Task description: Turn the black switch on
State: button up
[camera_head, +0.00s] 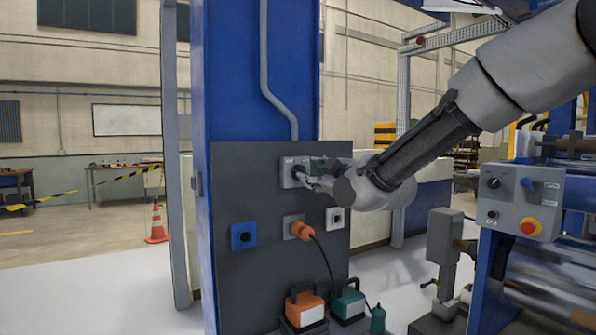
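A light grey switch box (287,179) with small labels along its top is mounted on the dark panel on the blue column. Its black switch (296,170) shows only in part behind my gripper. My gripper (304,178) reaches in from the right, with its fingertips at the front of this box. The fingers overlap the switch, so I cannot tell whether they touch it or how far apart they are. The switch's exact setting is hidden too.
The dark panel (265,265) also carries a blue box (244,236), an orange plug (301,230) with a black cable and a pale socket (336,218). Orange (305,308) and teal (348,303) units stand below. A grey control box (521,202) is at right.

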aim_at(300, 170)
jog(key=x, duration=0.7)
jog(key=shift+w+a+r, duration=0.1)
jog(key=shift+w+a, duration=0.05)
jog(key=shift+w, duration=0.2)
grip_shut()
